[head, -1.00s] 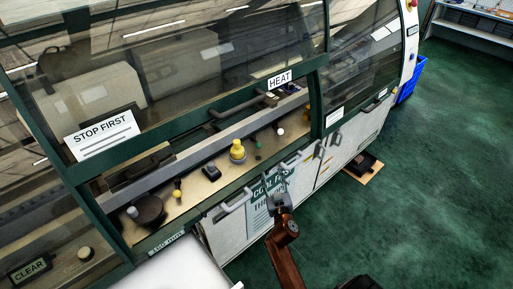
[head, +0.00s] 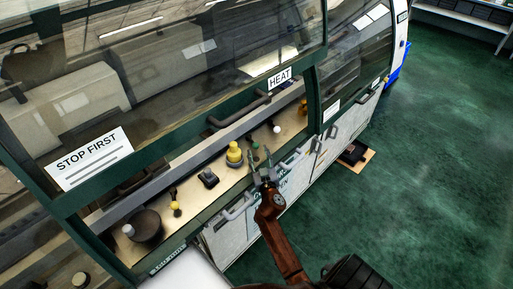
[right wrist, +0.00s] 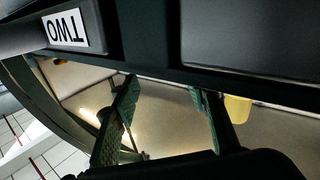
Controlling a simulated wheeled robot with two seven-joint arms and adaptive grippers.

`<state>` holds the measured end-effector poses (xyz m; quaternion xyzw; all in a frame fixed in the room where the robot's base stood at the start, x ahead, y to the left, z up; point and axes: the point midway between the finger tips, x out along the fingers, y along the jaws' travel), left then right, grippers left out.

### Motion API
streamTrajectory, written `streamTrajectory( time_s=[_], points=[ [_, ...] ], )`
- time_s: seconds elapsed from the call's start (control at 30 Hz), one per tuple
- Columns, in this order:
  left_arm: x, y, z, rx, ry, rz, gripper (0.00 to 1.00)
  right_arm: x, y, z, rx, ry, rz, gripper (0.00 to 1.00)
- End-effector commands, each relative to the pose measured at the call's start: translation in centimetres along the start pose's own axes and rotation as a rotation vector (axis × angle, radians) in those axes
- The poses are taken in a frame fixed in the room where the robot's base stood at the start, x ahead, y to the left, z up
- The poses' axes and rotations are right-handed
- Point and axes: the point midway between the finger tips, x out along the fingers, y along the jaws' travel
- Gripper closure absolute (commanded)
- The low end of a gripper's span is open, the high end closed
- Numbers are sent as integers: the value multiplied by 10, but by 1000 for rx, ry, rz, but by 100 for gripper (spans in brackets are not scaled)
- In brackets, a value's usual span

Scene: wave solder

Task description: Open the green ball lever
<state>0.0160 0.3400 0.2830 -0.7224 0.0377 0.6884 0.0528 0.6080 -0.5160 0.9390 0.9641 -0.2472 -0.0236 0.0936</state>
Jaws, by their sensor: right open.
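The green ball lever (head: 256,146) stands on the tan panel inside the machine's open front, between a yellow dome (head: 234,154) and a white ball lever (head: 277,129). My right gripper (head: 263,163) is open at the panel's front edge, its fingertips close to the green ball in the head view. I cannot tell whether they touch it. In the right wrist view the two green-padded fingers (right wrist: 166,110) are apart over the panel, with a yellow part beside the right-hand finger. The green ball is not clearly visible there. My left gripper is not in view.
A yellow ball lever (head: 175,206), a black switch (head: 208,178) and a dark round knob (head: 145,226) stand further left on the panel. Grey handles (head: 240,207) stick out below.

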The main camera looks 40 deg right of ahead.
Motion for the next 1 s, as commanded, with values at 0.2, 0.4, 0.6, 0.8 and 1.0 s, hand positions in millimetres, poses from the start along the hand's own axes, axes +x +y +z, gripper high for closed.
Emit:
streamTrajectory(
  time_s=[0.2,0.4,0.6,0.8,1.0],
  points=[
    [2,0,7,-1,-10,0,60,28,-1,0,0,0,-1,59],
    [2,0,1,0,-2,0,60,34,0,0,0,-1,1,59],
    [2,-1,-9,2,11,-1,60,34,2,0,0,-1,3,60],
    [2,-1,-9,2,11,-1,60,33,2,1,0,-1,3,74],
    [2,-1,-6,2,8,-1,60,33,2,1,1,-1,3,88]
  ],
)
